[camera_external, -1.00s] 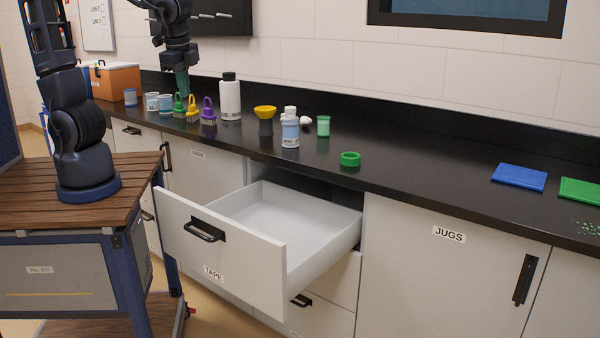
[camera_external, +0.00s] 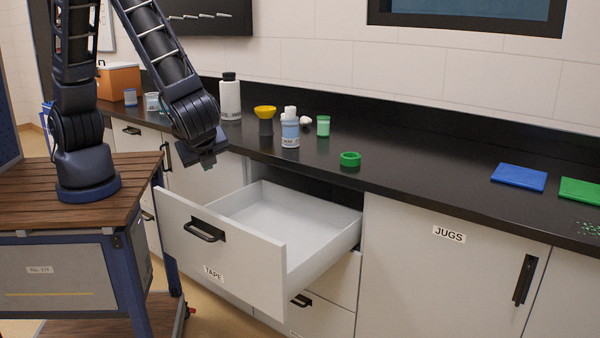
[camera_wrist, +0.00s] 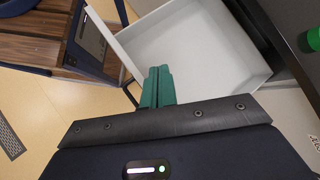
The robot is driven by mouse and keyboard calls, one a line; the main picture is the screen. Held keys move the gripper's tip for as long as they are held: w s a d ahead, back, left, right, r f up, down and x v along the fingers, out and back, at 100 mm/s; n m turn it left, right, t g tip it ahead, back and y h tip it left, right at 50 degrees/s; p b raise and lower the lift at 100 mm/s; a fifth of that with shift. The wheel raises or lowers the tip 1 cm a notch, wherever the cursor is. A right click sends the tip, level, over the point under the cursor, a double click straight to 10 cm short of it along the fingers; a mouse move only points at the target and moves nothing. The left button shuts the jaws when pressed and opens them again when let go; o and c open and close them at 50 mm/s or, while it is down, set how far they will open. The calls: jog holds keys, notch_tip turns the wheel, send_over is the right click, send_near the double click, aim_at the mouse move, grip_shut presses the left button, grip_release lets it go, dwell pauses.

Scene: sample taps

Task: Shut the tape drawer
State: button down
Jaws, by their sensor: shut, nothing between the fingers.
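The tape drawer (camera_external: 222,250) is pulled far out from under the black counter and its visible inside is empty. Its white front carries a TAPE label and a black bar handle (camera_external: 205,230). My gripper (camera_external: 207,164) is above the left end of the drawer front, apart from it. In the wrist view my gripper's green fingers (camera_wrist: 158,86) are closed together with nothing between them. They overlap the picture of the open drawer (camera_wrist: 190,45), whose front edge runs along the left side. The handle is mostly hidden in the wrist view.
My wooden-topped base is left of the drawer. The JUGS cupboard (camera_external: 440,270) is shut. Floor shows before the drawer.

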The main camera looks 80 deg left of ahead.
jog(key=s+d+f+m+t+y, duration=0.2)
jog(key=d+f+m+t+y, duration=0.3)
jog(key=d+f, duration=0.6)
jog(key=m+t, duration=0.8)
jog(key=m, duration=0.1)
send_near(231, 268)
jog(key=shift+h, duration=0.4)
jog(key=x, duration=0.7)
jog(key=shift+s+a+r, duration=0.1)
jog(key=shift+s+r, duration=0.1)
jog(key=shift+r, duration=0.05)
jog(key=x, duration=3.7)
jog(key=shift+a+f, duration=0.1)
jog(key=shift+f, duration=0.05)
jog(key=shift+w+a, duration=0.35)
jog(key=shift+a, duration=0.1)
